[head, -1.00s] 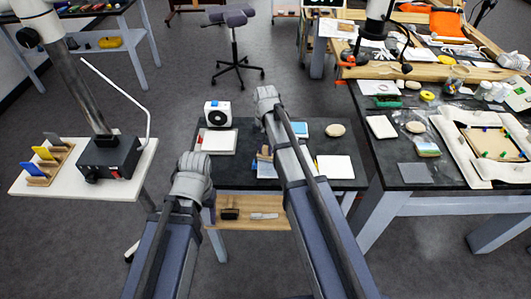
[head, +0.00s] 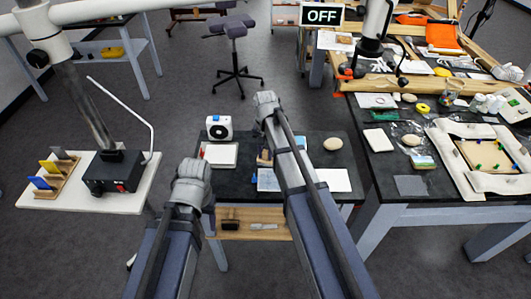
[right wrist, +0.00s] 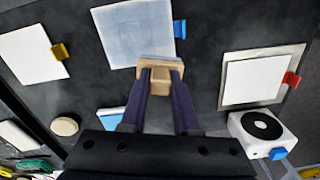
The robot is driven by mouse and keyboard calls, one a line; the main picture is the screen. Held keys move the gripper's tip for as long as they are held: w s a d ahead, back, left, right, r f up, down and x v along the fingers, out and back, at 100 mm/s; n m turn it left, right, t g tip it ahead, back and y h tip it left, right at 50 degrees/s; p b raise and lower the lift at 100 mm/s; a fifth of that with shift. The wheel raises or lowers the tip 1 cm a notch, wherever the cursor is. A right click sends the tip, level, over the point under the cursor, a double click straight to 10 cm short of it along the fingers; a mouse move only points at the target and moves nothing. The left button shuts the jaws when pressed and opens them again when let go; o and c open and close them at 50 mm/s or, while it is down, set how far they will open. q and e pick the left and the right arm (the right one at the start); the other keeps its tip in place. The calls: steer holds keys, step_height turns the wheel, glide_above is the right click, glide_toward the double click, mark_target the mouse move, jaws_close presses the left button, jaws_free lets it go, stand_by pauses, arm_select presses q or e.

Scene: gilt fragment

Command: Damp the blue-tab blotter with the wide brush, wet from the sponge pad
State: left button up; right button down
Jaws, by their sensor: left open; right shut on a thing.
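The blue-tab blotter (right wrist: 130,32) lies flat on the dark table, with a bluish, mottled face; its blue tab (right wrist: 180,28) is clear in the right wrist view. My right gripper (right wrist: 160,82) is shut on the wide brush (right wrist: 160,68). The bristles overlap the blotter's edge far from me; I cannot tell whether they press on it. In the head view the brush (head: 264,157) shows beside my right arm. A light blue and white pad (right wrist: 111,118), likely the sponge pad, is partly hidden by my gripper. My left gripper is hidden behind its arm.
The yellow-tab blotter (right wrist: 30,54) and a red-tab blotter (right wrist: 253,80) on a tray flank the blue-tab one. A low wooden shelf (head: 250,217) is at the table's front. A cluttered table is right.

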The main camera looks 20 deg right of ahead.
mark_target(265, 151)
arm_select(q)
steer(key=shift+r+p, duration=0.45)
steer(key=shift+r, duration=0.4)
arm_select(e)
steer(key=shift+r, duration=0.85)
step_height(265, 151, up, 3)
steer(key=p, duration=0.3)
steer(key=shift+r, duration=0.1)
arm_select(q)
step_height(265, 151, up, 3)
